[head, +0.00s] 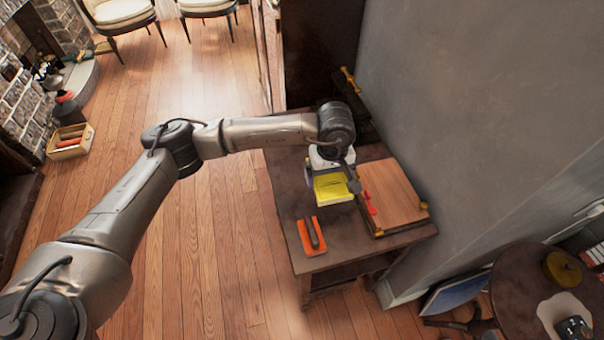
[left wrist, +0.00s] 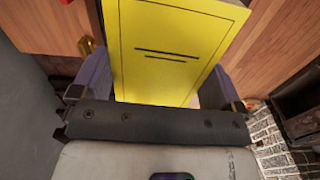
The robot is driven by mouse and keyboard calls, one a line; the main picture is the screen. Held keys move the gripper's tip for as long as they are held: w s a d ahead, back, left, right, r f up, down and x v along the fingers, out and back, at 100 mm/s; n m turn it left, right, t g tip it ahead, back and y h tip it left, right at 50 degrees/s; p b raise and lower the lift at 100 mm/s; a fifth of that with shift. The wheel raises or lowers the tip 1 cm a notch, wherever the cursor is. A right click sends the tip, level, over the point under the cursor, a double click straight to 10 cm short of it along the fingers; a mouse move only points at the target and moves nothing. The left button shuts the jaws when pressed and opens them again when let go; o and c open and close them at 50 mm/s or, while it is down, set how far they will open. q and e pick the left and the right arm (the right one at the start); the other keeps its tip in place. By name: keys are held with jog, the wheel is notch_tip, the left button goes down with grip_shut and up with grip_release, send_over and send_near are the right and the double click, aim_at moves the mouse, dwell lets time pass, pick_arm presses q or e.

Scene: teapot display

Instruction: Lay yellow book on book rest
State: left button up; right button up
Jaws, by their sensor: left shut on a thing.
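The yellow book (head: 333,189) is in my left gripper (head: 328,172), over the dark side table (head: 290,190). In the left wrist view, the yellow book (left wrist: 168,45) fills the space between the two fingers of the left gripper (left wrist: 158,82), with its flat cover and dark lines facing the camera. The book rest (head: 393,192), a wooden board with brass corners and red pieces at its left edge, is just right of the book. I cannot tell how high the book is above the table. My right gripper is not in view.
An orange book or tray with a dark bar on it (head: 311,237) is near the table's front left. A grey wall (head: 470,110) rises close behind the book rest. A round table (head: 530,290) stands at the lower right. Floor left of the side table is open.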

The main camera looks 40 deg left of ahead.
pick_arm(q)
jog(key=shift+a+f, duration=0.15)
jog(key=shift+f, duration=0.05)
jog(key=b, duration=0.3)
send_over(294, 183)
notch_tip(294, 183, down, 7)
jog(key=shift+r, duration=0.15)
notch_tip(294, 183, down, 3)
jog(key=shift+f+b, duration=0.15)
jog(key=shift+b, duration=0.65)
jog(key=shift+f, duration=0.35)
jog(key=shift+f, duration=0.2)
jog(key=o, duration=0.6)
jog(key=shift+o, duration=0.2)
jog(key=shift+r, duration=0.15)
